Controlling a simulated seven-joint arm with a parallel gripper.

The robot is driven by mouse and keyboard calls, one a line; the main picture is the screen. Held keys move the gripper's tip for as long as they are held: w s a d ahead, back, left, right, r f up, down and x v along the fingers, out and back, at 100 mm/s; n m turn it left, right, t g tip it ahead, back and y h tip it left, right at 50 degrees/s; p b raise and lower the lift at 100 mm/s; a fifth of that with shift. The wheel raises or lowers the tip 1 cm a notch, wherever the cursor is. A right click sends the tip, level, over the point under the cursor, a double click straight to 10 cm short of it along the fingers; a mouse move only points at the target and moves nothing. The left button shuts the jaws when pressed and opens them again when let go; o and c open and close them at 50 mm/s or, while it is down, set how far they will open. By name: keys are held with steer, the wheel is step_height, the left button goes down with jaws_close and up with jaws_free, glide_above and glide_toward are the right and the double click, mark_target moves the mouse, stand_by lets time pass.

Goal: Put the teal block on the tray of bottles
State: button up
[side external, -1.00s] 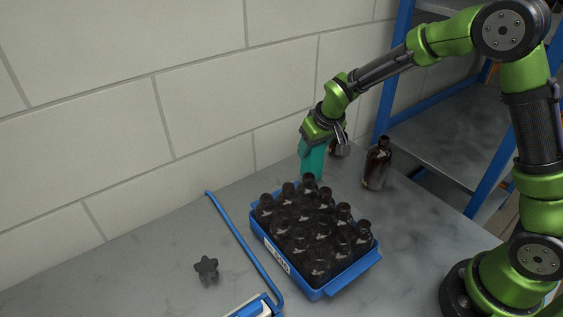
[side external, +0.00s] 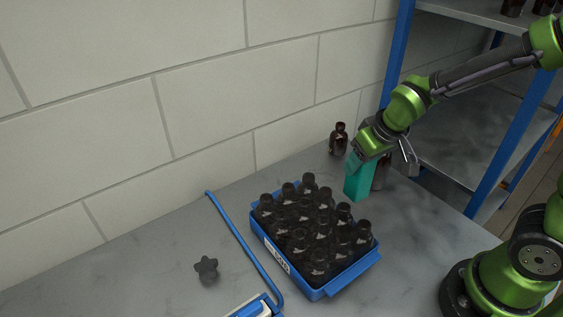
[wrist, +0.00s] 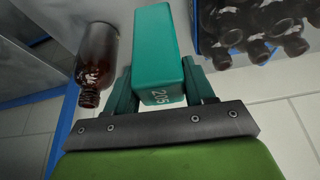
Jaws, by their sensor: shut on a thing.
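The teal block (side external: 357,178) is held in my gripper (side external: 361,156), to the right of and behind the tray. In the wrist view the block (wrist: 160,50) sits between the two fingers of my gripper (wrist: 163,88), with a number on its near face. My gripper is shut on it. The blue tray (side external: 318,294) stands on the grey table and is filled with dark amber bottles (side external: 298,240). Some of these bottles also show at the upper right of the wrist view (wrist: 262,25). I cannot tell whether the block touches the table.
A loose amber bottle (side external: 339,139) stands by the wall. Another (side external: 381,172) stands just behind the block, partly hidden, and one shows at the left in the wrist view (wrist: 97,58). A dark star-shaped knob (side external: 206,268) and a blue bar (side external: 245,245) lie left of the tray.

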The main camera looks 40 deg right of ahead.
steer(key=shift+s+r, duration=0.3)
steer(key=shift+s, duration=0.05)
step_height(320, 180, up, 16)
steer(key=f, duration=0.1)
steer(key=s+a+n+y, duration=0.1)
steer(key=s+a+n, duration=0.25)
steer(key=s, duration=0.45)
steer(key=s+a+n+y, duration=0.1)
steer(key=s+a+n, duration=0.1)
steer(key=s+a, duration=0.35)
steer(key=w+a+f, duration=0.2)
steer(key=w+f, duration=0.3)
steer(key=w, duration=0.1)
steer(key=w+a+f, duration=0.3)
steer(key=w+f, duration=0.1)
steer(key=w, duration=0.3)
steer(key=shift+a+f, duration=0.3)
steer(key=shift+f, duration=0.1)
